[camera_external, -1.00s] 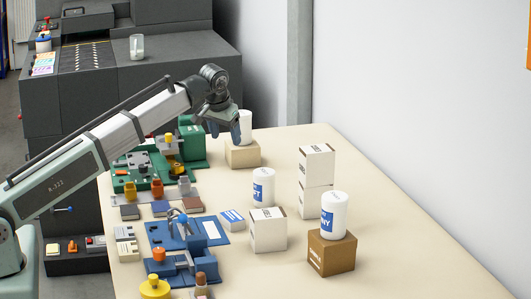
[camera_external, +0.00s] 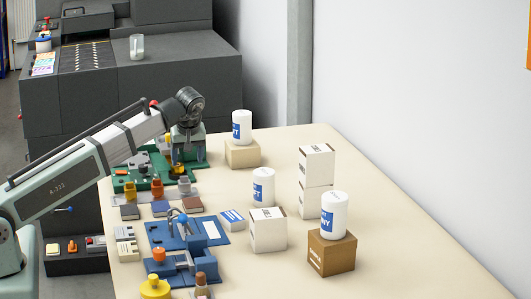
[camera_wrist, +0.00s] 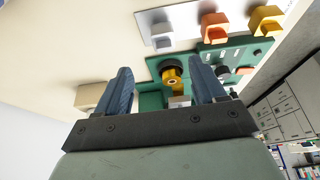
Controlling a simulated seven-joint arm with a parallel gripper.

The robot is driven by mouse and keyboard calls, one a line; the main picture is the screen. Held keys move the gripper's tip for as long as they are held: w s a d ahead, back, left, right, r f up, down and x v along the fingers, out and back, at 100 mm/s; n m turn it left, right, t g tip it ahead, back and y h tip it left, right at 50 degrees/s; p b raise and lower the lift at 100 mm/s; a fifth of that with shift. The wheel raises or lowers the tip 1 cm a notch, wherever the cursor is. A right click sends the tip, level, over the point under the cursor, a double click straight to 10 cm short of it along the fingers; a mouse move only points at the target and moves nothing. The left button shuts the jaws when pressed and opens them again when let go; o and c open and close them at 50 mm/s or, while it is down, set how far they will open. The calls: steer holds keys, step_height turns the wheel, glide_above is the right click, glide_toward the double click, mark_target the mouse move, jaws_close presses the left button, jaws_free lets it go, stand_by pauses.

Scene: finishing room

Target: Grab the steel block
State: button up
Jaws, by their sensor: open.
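My gripper (camera_external: 187,153) points down at the right part of the green fixture (camera_external: 120,184). In the wrist view my gripper (camera_wrist: 163,70) is open, its two blue fingers well apart. Between and beyond them shows a yellow part with a dark ring (camera_wrist: 172,78) on the fixture. A small silvery block (camera_wrist: 180,101) shows just below it, partly hidden by the gripper body. A grey block (camera_external: 184,186) stands on a light plate in front of the fixture, and also shows in the wrist view (camera_wrist: 162,29). I cannot tell which of these is the steel block.
An orange block (camera_external: 157,189) and a yellow block (camera_external: 130,191) share the light plate. A white can (camera_external: 242,127) stands on a tan box (camera_external: 242,154) right of my gripper. A blue fixture (camera_external: 190,234) lies nearer the camera.

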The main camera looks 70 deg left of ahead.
mark_target(184, 177)
steer(key=x, duration=0.5)
steer(key=shift+f, duration=0.15)
steer(key=shift+s+x, duration=0.15)
steer(key=shift+x, duration=1.15)
steer(key=shift+s+x, duration=0.15)
steer(key=shift+x, duration=1.15)
steer(key=shift+c, duration=0.3)
steer(key=c, duration=1.2)
steer(key=shift+o, duration=0.2)
